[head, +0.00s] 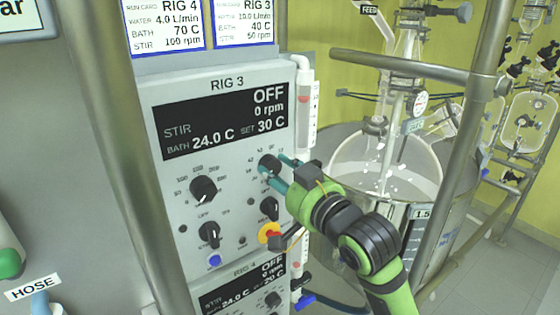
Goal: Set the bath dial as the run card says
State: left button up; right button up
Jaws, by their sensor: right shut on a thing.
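The RIG 3 panel (222,215) faces me. Its display (226,121) reads STIR OFF, 0 rpm, BATH 24.0 C and SET 30 C. My right gripper (275,172) reaches in from the lower right and is shut on the dark dial (268,161) at the panel's upper right, just under the SET reading. The fingers partly hide this dial and its scale. The RIG 3 run card (245,22) above the panel shows BATH 40 C and STIR 50 rpm; its top edge is cut off. My left gripper is not in view.
Other knobs (203,189) and a yellow-and-red switch (269,234) sit close to the gripper. The RIG 4 panel (240,290) is below. Steel posts (120,150) flank the panel. A glass reactor (385,160) in a steel bath stands right.

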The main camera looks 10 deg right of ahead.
jog(key=m+p, duration=0.6)
jog(key=shift+r, duration=0.4)
jog(key=shift+f+m+p, duration=0.1)
jog(key=shift+m+p, duration=0.4)
jog(key=shift+m, duration=0.4)
jog(key=shift+d+m+p, duration=0.1)
jog(key=shift+m+p, duration=0.25)
jog(key=shift+m, duration=0.65)
jog(key=shift+y, duration=0.3)
jog(key=o, duration=0.9)
jog(key=shift+o, duration=1.2)
jog(key=shift+w+f, duration=0.1)
jog(key=shift+f, duration=0.1)
